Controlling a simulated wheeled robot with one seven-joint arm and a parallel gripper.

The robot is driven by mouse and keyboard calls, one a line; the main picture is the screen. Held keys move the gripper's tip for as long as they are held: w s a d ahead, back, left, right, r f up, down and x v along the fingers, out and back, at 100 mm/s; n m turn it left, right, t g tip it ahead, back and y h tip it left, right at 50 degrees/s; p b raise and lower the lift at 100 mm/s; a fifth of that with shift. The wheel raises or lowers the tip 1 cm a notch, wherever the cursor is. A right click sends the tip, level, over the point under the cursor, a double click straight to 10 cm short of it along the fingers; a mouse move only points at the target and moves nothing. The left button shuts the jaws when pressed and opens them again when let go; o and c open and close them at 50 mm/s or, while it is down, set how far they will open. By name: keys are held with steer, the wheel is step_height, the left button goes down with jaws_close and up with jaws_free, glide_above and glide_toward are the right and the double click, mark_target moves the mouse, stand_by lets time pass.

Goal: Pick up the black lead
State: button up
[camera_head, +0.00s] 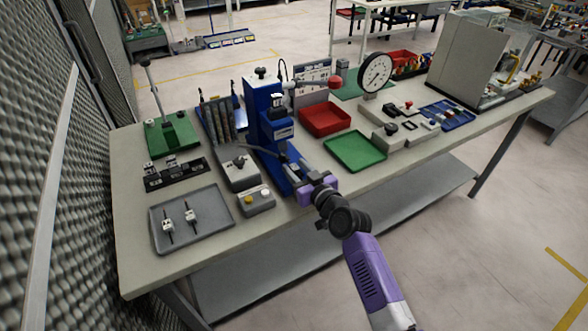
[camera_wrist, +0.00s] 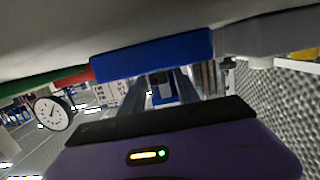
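My gripper (camera_head: 294,171) is at the front of the blue press (camera_head: 268,120), low over its base, far to the right of the grey tray. In the wrist view the two grey fingers (camera_wrist: 166,90) stand apart with a gap between them, and I see nothing held. Two small white pieces lie in the grey tray (camera_head: 214,238), a left one (camera_head: 168,226) and a right one (camera_head: 191,216), each with a thin black stem or lead. I cannot tell which of these is the black lead.
A grey box with buttons (camera_head: 256,203) stands between the tray and the press. A black holder (camera_head: 174,173) and a green stand (camera_head: 171,135) are behind the tray. Right of the press are a red bin (camera_head: 325,120), a green tray (camera_head: 355,152) and a dial gauge (camera_head: 375,73).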

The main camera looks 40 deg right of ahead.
jaws_close()
steer(key=shift+r, duration=0.15)
